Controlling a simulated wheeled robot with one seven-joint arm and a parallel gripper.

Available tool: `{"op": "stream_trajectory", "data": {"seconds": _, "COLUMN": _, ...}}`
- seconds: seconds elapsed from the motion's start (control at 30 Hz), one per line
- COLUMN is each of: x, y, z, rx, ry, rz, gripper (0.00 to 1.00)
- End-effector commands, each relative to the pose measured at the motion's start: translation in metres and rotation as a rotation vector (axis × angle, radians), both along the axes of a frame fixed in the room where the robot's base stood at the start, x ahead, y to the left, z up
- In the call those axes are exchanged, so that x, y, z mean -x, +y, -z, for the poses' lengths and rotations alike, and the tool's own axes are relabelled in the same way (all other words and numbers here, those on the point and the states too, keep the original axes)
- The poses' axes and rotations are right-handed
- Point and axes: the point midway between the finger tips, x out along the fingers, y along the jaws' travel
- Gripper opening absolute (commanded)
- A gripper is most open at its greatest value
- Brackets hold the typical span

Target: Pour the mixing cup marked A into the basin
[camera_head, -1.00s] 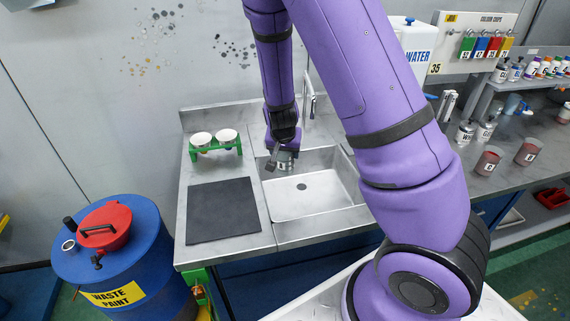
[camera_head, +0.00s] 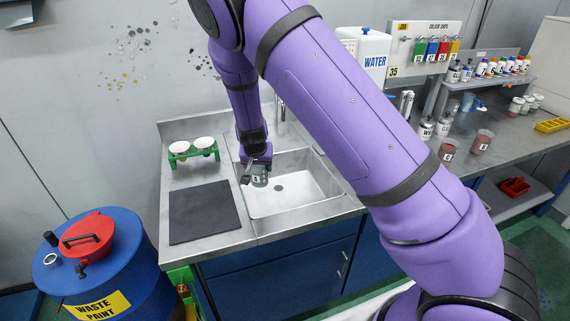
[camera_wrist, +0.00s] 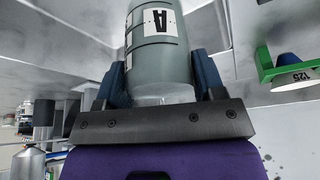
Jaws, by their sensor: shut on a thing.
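The mixing cup (camera_head: 260,180) is a grey, semi-clear cup. In the wrist view its white label reads A, upside down in the picture, on the cup (camera_wrist: 160,55). My gripper (camera_head: 257,163) is shut on it, with a blue finger on each side in the wrist view (camera_wrist: 161,82). In the head view the cup looks about upright, over the left part of the steel basin (camera_head: 310,190). The basin floor and drain show beside it. The cup's contents are hidden, and no stream shows.
A green rack (camera_head: 193,153) with two white-topped cups stands left of the basin. A black mat (camera_head: 203,212) lies in front of it. A faucet (camera_head: 280,110) rises behind the basin. A blue waste paint drum (camera_head: 105,265) stands at left. Cups E (camera_head: 448,151) and D (camera_head: 481,142) stand at right.

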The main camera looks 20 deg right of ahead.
Motion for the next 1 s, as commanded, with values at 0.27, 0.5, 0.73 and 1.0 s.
{"op": "stream_trajectory", "data": {"seconds": 0.27, "x": -0.002, "y": 0.005, "z": 0.01, "rx": -0.012, "ry": -0.005, "rz": -0.011, "gripper": 0.26}}
{"op": "stream_trajectory", "data": {"seconds": 0.5, "x": 0.003, "y": -0.003, "z": 0.029, "rx": -0.033, "ry": -0.016, "rz": -0.009, "gripper": 0.26}}
{"op": "stream_trajectory", "data": {"seconds": 0.73, "x": 0.002, "y": -0.002, "z": 0.028, "rx": -0.031, "ry": -0.019, "rz": -0.012, "gripper": 0.26}}
{"op": "stream_trajectory", "data": {"seconds": 1.0, "x": 0.003, "y": -0.004, "z": 0.032, "rx": -0.044, "ry": -0.022, "rz": -0.01, "gripper": 0.26}}
